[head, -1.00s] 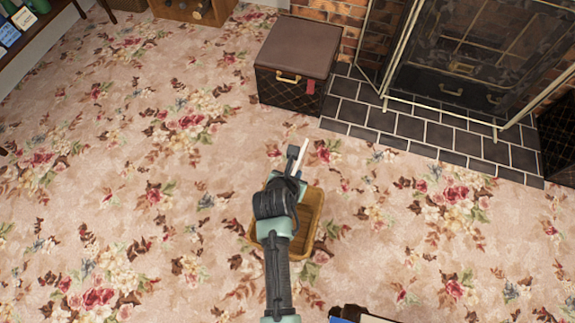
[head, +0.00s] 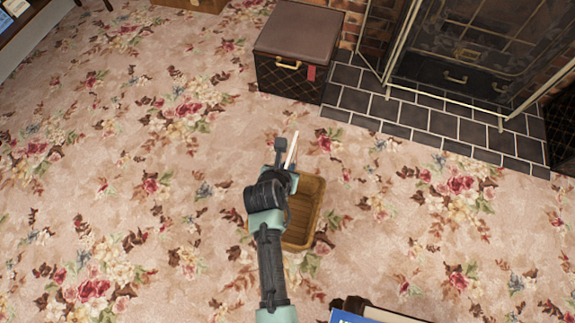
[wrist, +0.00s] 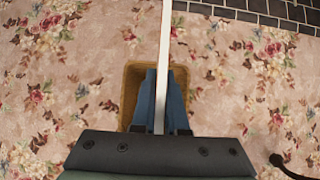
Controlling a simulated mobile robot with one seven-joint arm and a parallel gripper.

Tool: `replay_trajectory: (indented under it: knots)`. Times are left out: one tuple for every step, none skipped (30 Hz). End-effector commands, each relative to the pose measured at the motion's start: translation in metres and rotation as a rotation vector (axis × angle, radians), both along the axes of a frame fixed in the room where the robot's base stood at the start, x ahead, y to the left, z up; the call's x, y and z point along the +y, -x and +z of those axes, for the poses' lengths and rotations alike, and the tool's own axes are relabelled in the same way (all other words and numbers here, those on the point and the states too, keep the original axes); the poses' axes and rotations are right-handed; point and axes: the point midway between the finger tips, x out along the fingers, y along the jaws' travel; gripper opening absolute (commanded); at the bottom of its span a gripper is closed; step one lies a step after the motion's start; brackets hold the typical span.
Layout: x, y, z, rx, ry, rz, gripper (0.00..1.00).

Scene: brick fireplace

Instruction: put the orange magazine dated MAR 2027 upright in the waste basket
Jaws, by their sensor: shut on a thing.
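My gripper (head: 286,160) is shut on a thin, pale-edged item, which I take to be the magazine (head: 293,148). It shows almost edge-on, so its cover colour and date cannot be read. In the wrist view the magazine (wrist: 165,65) is a long white strip between my two blue fingers, pointing away from the gripper. The wooden-looking waste basket (head: 320,205) stands on the carpet below my gripper, partly hidden by my arm. In the wrist view the basket (wrist: 130,88) lies behind the fingers, and its lower part is hidden by the gripper body.
A brown trunk (head: 298,45) stands at the top, beside the dark tiled hearth (head: 430,125) and the fireplace screen. A blue-covered item (head: 345,316) shows at the bottom edge. Floral carpet (head: 130,180) is open to the left and right of the basket.

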Motion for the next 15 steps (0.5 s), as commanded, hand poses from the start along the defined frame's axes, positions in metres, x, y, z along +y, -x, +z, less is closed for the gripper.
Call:
replay_trajectory:
  knots:
    - [0.000, -0.001, -0.007, -0.002, 0.000, 0.001, 0.00]
    - [0.000, -0.001, -0.009, -0.002, 0.000, 0.001, 0.00]
    - [0.000, -0.001, -0.012, -0.002, 0.000, 0.001, 0.00]
    - [0.000, -0.001, -0.014, -0.002, 0.000, 0.001, 0.00]
    - [0.000, -0.001, -0.016, -0.002, 0.000, 0.001, 0.00]
    - [0.000, -0.001, -0.019, -0.002, 0.000, 0.001, 0.00]
    - [0.000, 0.000, -0.021, -0.002, 0.000, 0.001, 0.00]
    - [0.000, 0.000, -0.023, -0.001, 0.000, -0.001, 0.00]
    - [0.000, 0.000, -0.026, -0.001, 0.000, -0.001, 0.00]
    - [0.000, 0.000, -0.029, 0.000, -0.001, -0.001, 0.00]
    - [0.000, 0.000, -0.031, 0.000, -0.001, -0.001, 0.00]
    - [0.000, 0.000, -0.034, -0.001, 0.000, -0.001, 0.00]
    - [0.000, -0.001, -0.036, -0.001, -0.001, -0.002, 0.00]
    - [0.000, -0.001, -0.038, -0.001, -0.001, -0.002, 0.00]
    - [0.000, -0.001, -0.042, -0.002, -0.001, -0.001, 0.00]
